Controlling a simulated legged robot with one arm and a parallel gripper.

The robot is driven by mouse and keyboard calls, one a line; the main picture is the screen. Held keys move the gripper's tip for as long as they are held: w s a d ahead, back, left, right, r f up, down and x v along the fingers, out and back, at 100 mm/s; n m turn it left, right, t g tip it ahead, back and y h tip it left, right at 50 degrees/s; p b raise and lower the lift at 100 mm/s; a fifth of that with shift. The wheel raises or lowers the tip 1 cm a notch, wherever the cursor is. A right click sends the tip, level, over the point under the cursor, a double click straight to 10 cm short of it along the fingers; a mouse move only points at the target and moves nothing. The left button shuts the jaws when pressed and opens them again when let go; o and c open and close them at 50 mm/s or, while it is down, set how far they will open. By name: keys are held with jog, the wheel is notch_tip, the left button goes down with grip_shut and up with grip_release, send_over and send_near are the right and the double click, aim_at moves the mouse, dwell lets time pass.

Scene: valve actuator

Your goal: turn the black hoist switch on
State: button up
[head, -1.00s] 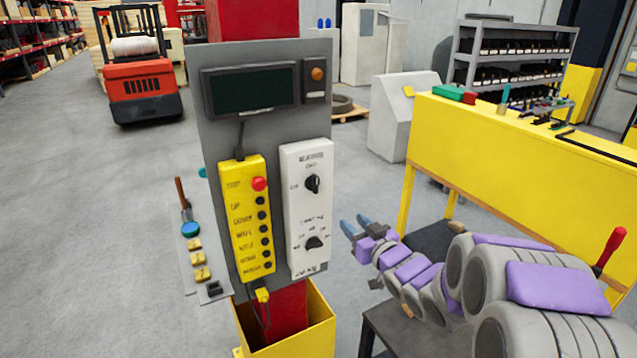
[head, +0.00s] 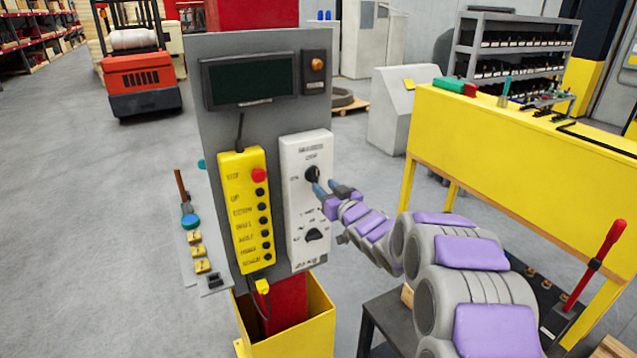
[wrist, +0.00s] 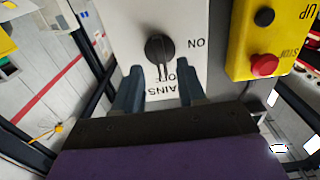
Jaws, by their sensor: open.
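A white control panel (head: 296,257) on the grey board carries two black rotary switches. The upper black switch (head: 312,173) has OFF and ON marks and shows large in the wrist view (wrist: 159,48). Its pointer is toward the OFF mark, and partly legible "MAINS" lettering is nearby. The lower black switch (head: 314,234) has several small marks I cannot read. My gripper (head: 324,185) is open in front of the upper switch. In the wrist view its fingertips (wrist: 161,72) lie either side of the pointer's end; I see no clear contact.
A yellow pendant (head: 245,218) with a red stop button hangs left of the panel. A dark display (head: 250,80) and an orange lamp (head: 318,64) are above. A yellow bin (head: 318,325) stands below. A yellow bench (head: 510,150) is at right.

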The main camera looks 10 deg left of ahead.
aim_at(317, 179)
jog(key=shift+x, duration=2.35)
jog(key=shift+c, duration=0.3)
grip_shut()
